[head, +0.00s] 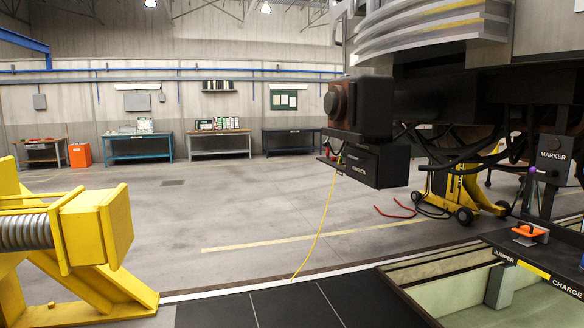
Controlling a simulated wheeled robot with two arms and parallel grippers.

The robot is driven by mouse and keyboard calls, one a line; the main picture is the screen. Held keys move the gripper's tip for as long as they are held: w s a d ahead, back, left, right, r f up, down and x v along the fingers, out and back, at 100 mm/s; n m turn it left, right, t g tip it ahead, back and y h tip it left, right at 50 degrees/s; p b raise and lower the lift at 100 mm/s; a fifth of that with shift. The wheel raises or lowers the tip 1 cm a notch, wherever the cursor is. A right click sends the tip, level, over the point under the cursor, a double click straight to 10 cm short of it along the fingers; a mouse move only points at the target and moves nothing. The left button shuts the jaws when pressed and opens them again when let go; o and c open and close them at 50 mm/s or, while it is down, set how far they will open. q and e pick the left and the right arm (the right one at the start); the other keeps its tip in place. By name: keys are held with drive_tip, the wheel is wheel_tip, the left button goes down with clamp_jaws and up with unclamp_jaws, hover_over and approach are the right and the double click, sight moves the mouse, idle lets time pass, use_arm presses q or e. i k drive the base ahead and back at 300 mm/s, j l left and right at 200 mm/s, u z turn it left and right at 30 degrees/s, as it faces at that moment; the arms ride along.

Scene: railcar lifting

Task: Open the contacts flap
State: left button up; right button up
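A black box (372,165) hangs under the railcar's coupler head (358,104), right of the picture's middle. Its front carries small white lettering that seems to read "contacts". I cannot tell which part of the box is the flap, or whether it stands open or shut. A thin dark ledge (329,162) sticks out at its left end. A thin yellow line (325,213) runs from near this end down to the floor. Neither of my grippers shows in the head view.
Under the railcar is a yellow wheeled jack (460,190), with a red cable (394,212) on the floor. A marker post (548,170) and an orange item (530,233) stand at right, by an open bin (395,282). The middle floor is clear.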

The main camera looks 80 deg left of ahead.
sight(363, 167)
drive_tip(key=u, duration=2)
drive_tip(key=i, duration=0.2)
drive_tip(key=j+u, duration=0.05)
